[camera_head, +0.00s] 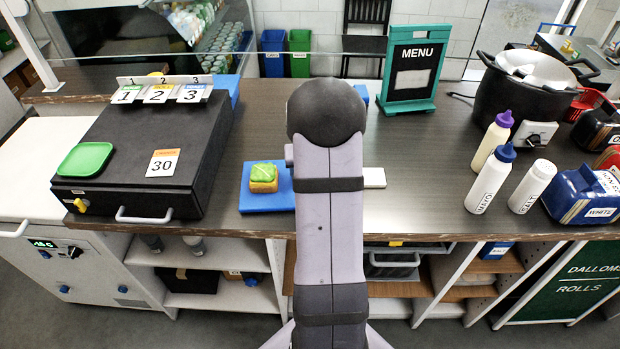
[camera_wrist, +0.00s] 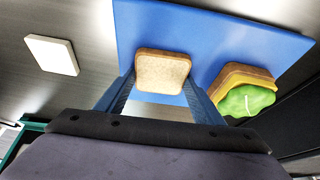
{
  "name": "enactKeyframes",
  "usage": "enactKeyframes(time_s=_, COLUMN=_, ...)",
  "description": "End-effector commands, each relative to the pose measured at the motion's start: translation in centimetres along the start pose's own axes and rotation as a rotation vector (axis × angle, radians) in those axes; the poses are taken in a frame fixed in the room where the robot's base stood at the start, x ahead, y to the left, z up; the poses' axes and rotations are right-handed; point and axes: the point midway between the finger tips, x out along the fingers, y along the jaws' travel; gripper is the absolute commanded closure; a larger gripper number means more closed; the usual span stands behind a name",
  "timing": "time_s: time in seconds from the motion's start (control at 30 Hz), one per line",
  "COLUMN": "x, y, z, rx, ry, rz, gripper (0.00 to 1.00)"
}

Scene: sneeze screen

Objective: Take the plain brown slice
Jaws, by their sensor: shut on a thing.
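The plain brown slice (camera_wrist: 163,72) has a tan face and a darker brown crust. In the wrist view it sits between the two fingers of my gripper (camera_wrist: 160,82), which is shut on it. The blue board (camera_wrist: 145,25) lies behind the slice; I cannot tell how far above the board the slice is. In the head view my own arm hides the slice and the fingers, and the blue board (camera_head: 262,203) shows to the left of the arm.
A bread stack with green lettuce (camera_head: 263,178) stands on the blue board, close to my gripper in the wrist view (camera_wrist: 242,92). A pale flat block (camera_head: 374,178) lies right of my arm. A black box (camera_head: 140,150) stands left; bottles (camera_head: 490,180) stand right.

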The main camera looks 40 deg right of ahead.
Motion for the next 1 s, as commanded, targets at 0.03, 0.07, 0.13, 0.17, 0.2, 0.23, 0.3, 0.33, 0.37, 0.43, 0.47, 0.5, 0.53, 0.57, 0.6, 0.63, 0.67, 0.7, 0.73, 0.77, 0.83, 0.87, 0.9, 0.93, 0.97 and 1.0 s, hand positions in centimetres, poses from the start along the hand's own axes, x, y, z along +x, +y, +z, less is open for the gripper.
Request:
enactKeyframes(time_s=0.03, x=0.0, y=0.0, z=0.1, rx=0.0, ry=-0.001, rz=0.0, gripper=0.6)
enactKeyframes(time_s=0.07, x=0.0, y=0.0, z=0.1, rx=0.0, ry=-0.001, rz=0.0, gripper=0.6)
enactKeyframes(time_s=0.13, x=0.0, y=0.0, z=0.0, rx=0.0, ry=-0.001, rz=0.0, gripper=0.6)
enactKeyframes(time_s=0.17, x=-0.1, y=0.0, z=0.0, rx=0.0, ry=-0.001, rz=0.0, gripper=0.6)
enactKeyframes(time_s=0.2, x=-0.2, y=0.0, z=-0.1, rx=0.0, ry=-0.001, rz=0.0, gripper=0.6)
enactKeyframes(time_s=0.23, x=-0.3, y=0.0, z=-0.1, rx=0.0, ry=-0.001, rz=0.0, gripper=0.6)
enactKeyframes(time_s=0.3, x=-0.7, y=0.0, z=-0.4, rx=0.0, ry=0.003, rz=0.0, gripper=0.6)
enactKeyframes(time_s=0.33, x=-1.0, y=0.0, z=-0.5, rx=0.0, ry=0.004, rz=0.0, gripper=0.6)
enactKeyframes(time_s=0.37, x=-1.3, y=0.0, z=-0.7, rx=0.0, ry=0.003, rz=0.0, gripper=0.6)
enactKeyframes(time_s=0.43, x=-2.2, y=0.0, z=-1.0, rx=0.0, ry=0.005, rz=0.0, gripper=0.6)
enactKeyframes(time_s=0.47, x=-2.7, y=0.0, z=-1.2, rx=0.0, ry=0.006, rz=0.0, gripper=0.6)
enactKeyframes(time_s=0.5, x=-3.3, y=0.0, z=-1.5, rx=0.0, ry=0.006, rz=0.0, gripper=0.6)
enactKeyframes(time_s=0.53, x=-3.8, y=0.0, z=-1.7, rx=0.0, ry=0.006, rz=0.0, gripper=0.6)
enactKeyframes(time_s=0.57, x=-4.3, y=0.0, z=-2.0, rx=0.0, ry=0.007, rz=0.0, gripper=0.6)
enactKeyframes(time_s=0.6, x=-4.9, y=0.0, z=-2.1, rx=0.0, ry=0.006, rz=0.0, gripper=0.6)
enactKeyframes(time_s=0.63, x=-5.4, y=0.0, z=-2.4, rx=0.0, ry=0.006, rz=0.0, gripper=0.6)
enactKeyframes(time_s=0.67, x=-5.9, y=0.0, z=-2.6, rx=0.0, ry=0.006, rz=0.0, gripper=0.6)
enactKeyframes(time_s=0.7, x=-6.5, y=0.0, z=-2.8, rx=0.0, ry=0.005, rz=0.0, gripper=0.6)
enactKeyframes(time_s=0.73, x=-6.9, y=0.0, z=-3.0, rx=0.0, ry=0.005, rz=0.0, gripper=0.6)
enactKeyframes(time_s=0.77, x=-7.3, y=0.0, z=-3.1, rx=0.0, ry=0.004, rz=0.0, gripper=0.6)
enactKeyframes(time_s=0.83, x=-8.1, y=0.0, z=-3.5, rx=0.0, ry=0.003, rz=0.0, gripper=0.6)
enactKeyframes(time_s=0.87, x=-8.3, y=0.0, z=-3.5, rx=0.0, ry=0.003, rz=0.0, gripper=0.6)
enactKeyframes(time_s=0.9, x=-8.7, y=0.0, z=-3.7, rx=0.0, ry=0.002, rz=0.0, gripper=0.6)
enactKeyframes(time_s=0.93, x=-8.9, y=0.0, z=-3.8, rx=0.0, ry=0.002, rz=0.0, gripper=0.6)
enactKeyframes(time_s=0.97, x=-9.1, y=0.0, z=-3.8, rx=0.0, ry=0.002, rz=0.0, gripper=0.6)
enactKeyframes(time_s=1.0, x=-9.2, y=0.0, z=-3.8, rx=0.0, ry=0.0, rz=0.0, gripper=0.6)
